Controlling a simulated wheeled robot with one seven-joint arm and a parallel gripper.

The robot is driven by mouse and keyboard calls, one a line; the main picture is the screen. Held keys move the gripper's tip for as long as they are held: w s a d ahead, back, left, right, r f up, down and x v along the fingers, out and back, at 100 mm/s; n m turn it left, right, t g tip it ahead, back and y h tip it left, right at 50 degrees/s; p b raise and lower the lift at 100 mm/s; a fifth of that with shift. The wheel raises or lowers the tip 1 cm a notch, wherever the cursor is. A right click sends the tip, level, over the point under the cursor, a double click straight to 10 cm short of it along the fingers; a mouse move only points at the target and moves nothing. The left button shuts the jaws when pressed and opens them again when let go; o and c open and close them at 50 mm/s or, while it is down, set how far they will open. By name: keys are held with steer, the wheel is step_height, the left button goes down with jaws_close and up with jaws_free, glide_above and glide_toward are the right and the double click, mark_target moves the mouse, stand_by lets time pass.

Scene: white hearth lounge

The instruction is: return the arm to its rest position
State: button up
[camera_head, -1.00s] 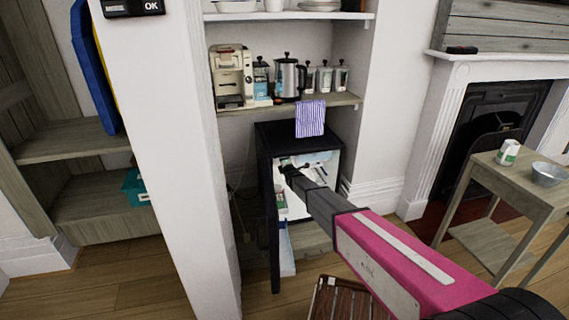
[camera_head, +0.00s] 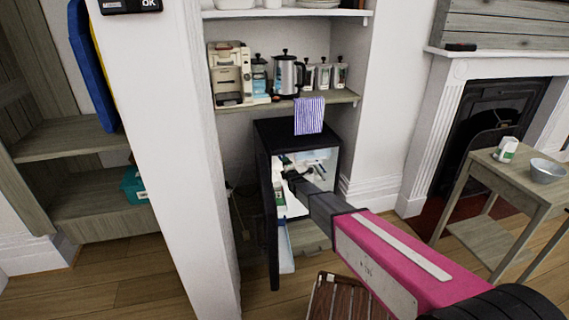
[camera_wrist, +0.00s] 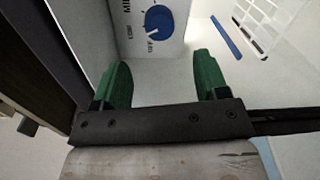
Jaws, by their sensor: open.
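My arm (camera_head: 385,258), with a pink link, reaches from the lower right toward the small black fridge (camera_head: 268,150). My gripper (camera_head: 286,162) is at the fridge's open front; the fingertips are small and partly dark in the head view. In the wrist view my gripper (camera_wrist: 164,80) shows two green fingers spread apart with nothing between them. Beyond the fingers is a white panel with a blue dial (camera_wrist: 159,22), and a white wire rack (camera_wrist: 268,25) is at the upper right.
The open fridge door (camera_head: 270,225) stands left of my arm. A striped cloth (camera_head: 309,115) hangs above the fridge from the shelf (camera_head: 345,97) with a kettle (camera_head: 287,75). A slatted wooden item (camera_head: 338,298) lies below my arm.

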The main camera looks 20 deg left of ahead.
steer(key=shift+v, duration=1.6)
